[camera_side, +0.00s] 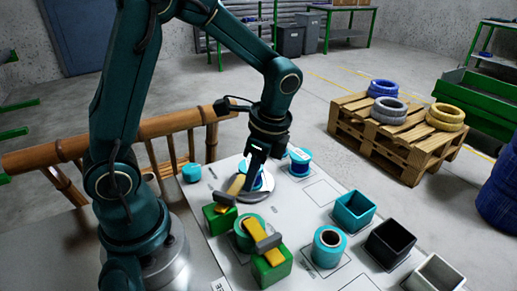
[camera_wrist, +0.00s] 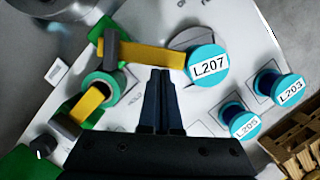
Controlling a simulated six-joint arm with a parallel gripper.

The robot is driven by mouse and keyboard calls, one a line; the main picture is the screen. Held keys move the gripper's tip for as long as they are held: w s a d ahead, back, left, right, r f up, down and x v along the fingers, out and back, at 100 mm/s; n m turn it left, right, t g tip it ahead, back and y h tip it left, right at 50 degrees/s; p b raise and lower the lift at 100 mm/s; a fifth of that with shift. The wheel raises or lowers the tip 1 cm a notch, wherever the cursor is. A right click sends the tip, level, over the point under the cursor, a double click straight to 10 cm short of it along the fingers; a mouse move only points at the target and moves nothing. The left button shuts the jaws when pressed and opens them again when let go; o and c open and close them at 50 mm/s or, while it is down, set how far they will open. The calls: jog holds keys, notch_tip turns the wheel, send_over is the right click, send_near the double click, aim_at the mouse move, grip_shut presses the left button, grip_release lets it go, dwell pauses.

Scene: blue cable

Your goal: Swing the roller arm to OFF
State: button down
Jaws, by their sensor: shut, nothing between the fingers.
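Two grey bars sit on green blocks, a far bar (camera_side: 222,198) and a near bar (camera_side: 268,243); both show in the wrist view, one at the top (camera_wrist: 111,50) and one at the left (camera_wrist: 66,125). Yellow pieces lie against them, a long one (camera_wrist: 150,52) reaching the spool marked L207 (camera_wrist: 208,66) and a short one (camera_wrist: 88,102). I cannot tell which part is the roller arm, and no OFF mark is readable. A teal ring (camera_wrist: 102,90) stands between the blocks. My gripper (camera_side: 251,180) is shut and empty above the plate; its fingertips (camera_wrist: 162,72) show just below the long yellow piece.
Spools L205 (camera_wrist: 242,124) and L203 (camera_wrist: 283,90) stand right of my gripper. A black knob (camera_wrist: 40,147) is at lower left. Teal (camera_side: 354,211), black (camera_side: 391,243) and white (camera_side: 435,275) bins line the plate's right side. A bamboo rail (camera_side: 120,141) runs behind.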

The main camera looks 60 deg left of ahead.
aim_at(236, 180)
jog(key=shift+a+n, duration=0.2)
jog(key=shift+n, duration=0.1)
jog(key=shift+s+a+n+h, duration=0.3)
jog(key=shift+a+n, duration=0.25)
jog(key=shift+n, duration=0.55)
jog(key=n, duration=0.1)
jog(key=a+n, duration=0.1)
jog(key=shift+s+a+n+g+h, duration=0.2)
jog(key=shift+s+n+g+h, duration=0.1)
jog(key=shift+s+g, duration=0.1)
jog(key=n, duration=0.1)
jog(key=s+a+n, duration=0.1)
jog(key=n, duration=0.1)
jog(key=shift+s+a+h, duration=0.15)
jog(key=shift+h, duration=0.25)
jog(key=shift+s+a+n+h, duration=0.2)
jog(key=shift+s+n, duration=0.15)
jog(key=shift+n, duration=0.4)
jog(key=shift+s+a+n+h, duration=0.15)
jog(key=shift+s+n, duration=0.2)
jog(key=shift+n, duration=0.4)
jog(key=shift+v, duration=2.55)
